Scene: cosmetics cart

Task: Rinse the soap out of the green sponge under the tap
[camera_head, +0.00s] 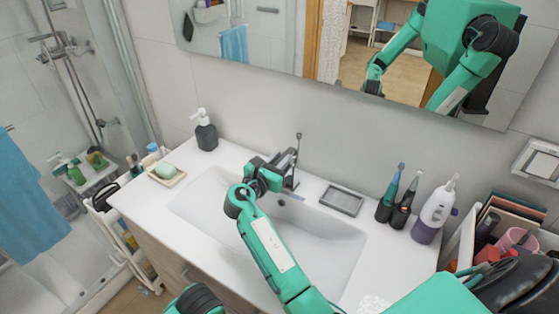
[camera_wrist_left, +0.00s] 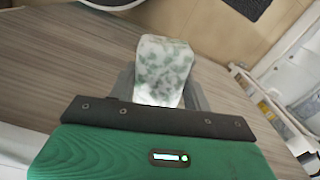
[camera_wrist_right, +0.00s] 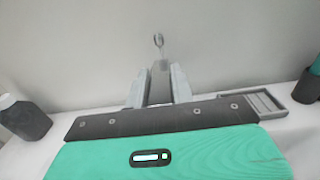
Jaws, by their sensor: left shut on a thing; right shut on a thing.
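The sponge (camera_wrist_left: 163,70), coated in white foam with green patches showing, is between the fingers of my left gripper (camera_wrist_left: 160,90) in the left wrist view. That gripper is shut on it, in front of the wood-grained cabinet front. The sponge does not show in the head view. My right gripper (camera_head: 270,172) is at the tap (camera_head: 291,180) behind the white basin (camera_head: 325,240). In the right wrist view, it is shut on the grey tap (camera_wrist_right: 160,82), whose thin looped end rises above the fingers. I cannot tell whether water runs.
A soap pump (camera_head: 206,135) and a green soap bar (camera_head: 165,170) in a dish stand left of the basin. A grey tray (camera_head: 342,201), toothbrushes (camera_head: 387,205) and a white bottle (camera_head: 435,212) stand to the right. A mirror (camera_head: 280,50) hangs above. A cart (camera_head: 128,240) stands at left.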

